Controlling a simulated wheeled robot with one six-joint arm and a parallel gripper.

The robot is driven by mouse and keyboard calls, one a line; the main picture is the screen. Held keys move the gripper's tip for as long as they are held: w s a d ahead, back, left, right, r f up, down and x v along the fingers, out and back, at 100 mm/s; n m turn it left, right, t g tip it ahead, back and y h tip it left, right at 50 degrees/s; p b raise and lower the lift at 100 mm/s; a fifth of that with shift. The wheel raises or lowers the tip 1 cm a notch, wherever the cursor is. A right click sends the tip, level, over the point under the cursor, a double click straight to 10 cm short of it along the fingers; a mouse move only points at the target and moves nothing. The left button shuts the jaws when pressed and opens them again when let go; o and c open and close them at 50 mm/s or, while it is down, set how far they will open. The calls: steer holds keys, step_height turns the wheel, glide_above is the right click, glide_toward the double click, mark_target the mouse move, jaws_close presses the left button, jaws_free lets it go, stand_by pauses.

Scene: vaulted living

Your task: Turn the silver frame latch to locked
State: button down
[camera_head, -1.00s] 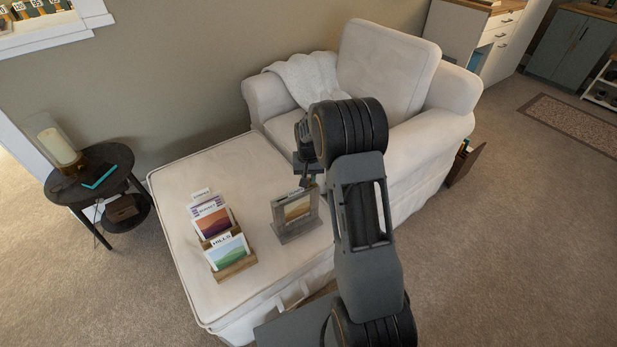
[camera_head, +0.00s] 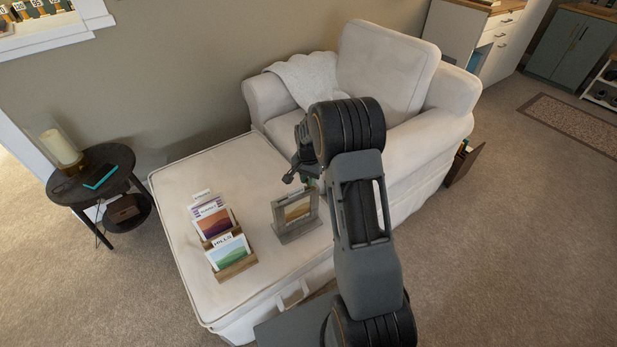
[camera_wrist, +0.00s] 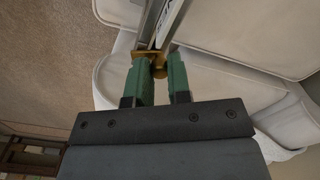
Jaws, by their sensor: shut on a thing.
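The silver frame (camera_head: 294,232) stands upright on the white ottoman, with an orange landscape card (camera_head: 297,210) in it. In the wrist view the frame's grey edge (camera_wrist: 150,22) and a white card edge (camera_wrist: 172,22) show at the top. A brass-coloured latch piece (camera_wrist: 158,70) sits at the frame's end, between my green fingertips. My gripper (camera_wrist: 160,66) is shut on it; it also shows beside the frame's upper right in the head view (camera_head: 311,182), partly hidden by my arm. The latch's exact angle is not clear.
A wooden card holder (camera_head: 238,268) with several landscape cards stands left of the frame on the ottoman (camera_head: 175,200). A white armchair (camera_head: 385,65) is behind. A round dark side table (camera_head: 118,157) with a candle stands at left.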

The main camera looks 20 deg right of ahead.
steer(key=shift+m, duration=2.1)
steer(key=c, duration=1.1)
jaws_free()
steer(key=shift+o, duration=0.2)
step_height(320, 180, up, 14)
steer(key=p, duration=0.2)
steer(key=shift+f, duration=0.1)
